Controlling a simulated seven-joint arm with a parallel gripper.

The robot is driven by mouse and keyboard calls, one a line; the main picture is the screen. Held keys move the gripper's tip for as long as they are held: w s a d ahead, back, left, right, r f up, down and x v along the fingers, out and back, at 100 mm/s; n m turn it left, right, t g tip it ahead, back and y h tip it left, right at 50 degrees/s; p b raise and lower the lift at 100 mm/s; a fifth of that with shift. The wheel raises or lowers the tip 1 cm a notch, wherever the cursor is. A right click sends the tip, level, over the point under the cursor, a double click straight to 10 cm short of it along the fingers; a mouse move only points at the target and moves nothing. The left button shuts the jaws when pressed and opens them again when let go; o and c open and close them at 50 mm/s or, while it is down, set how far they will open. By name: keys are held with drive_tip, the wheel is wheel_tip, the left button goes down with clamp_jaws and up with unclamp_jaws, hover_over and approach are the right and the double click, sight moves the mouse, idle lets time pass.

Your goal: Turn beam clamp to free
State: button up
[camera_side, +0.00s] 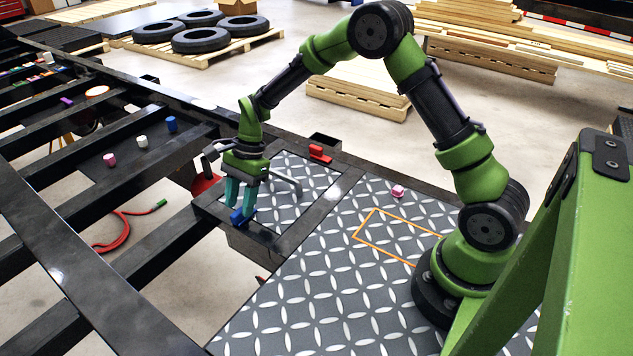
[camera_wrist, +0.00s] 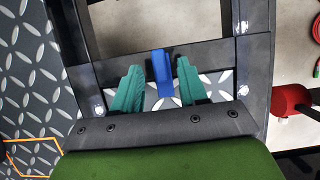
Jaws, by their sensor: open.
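A blue bar-shaped piece (camera_side: 241,217), which looks like the beam clamp's lever, sits at the near edge of the dark frame around a tread-plate panel. In the wrist view the blue piece (camera_wrist: 161,74) lies between my two teal fingers, lengthwise along them, with gaps on both sides. My gripper (camera_side: 242,205) is open and points down over it; it also shows in the wrist view (camera_wrist: 160,68). A similar red piece (camera_side: 320,152) sits at the far edge of the same frame. Any turning marks on the clamp are too small to read.
A grey bent handle (camera_side: 288,182) rises from the panel beside my gripper. A pink block (camera_side: 398,191) lies by an orange outline (camera_side: 385,240) on the tread-plate deck. Dark beams with open gaps fill the left, with a red hose (camera_side: 125,235) on the floor below.

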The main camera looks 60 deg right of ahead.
drive_tip(key=shift+x, duration=0.95)
clamp_jaws()
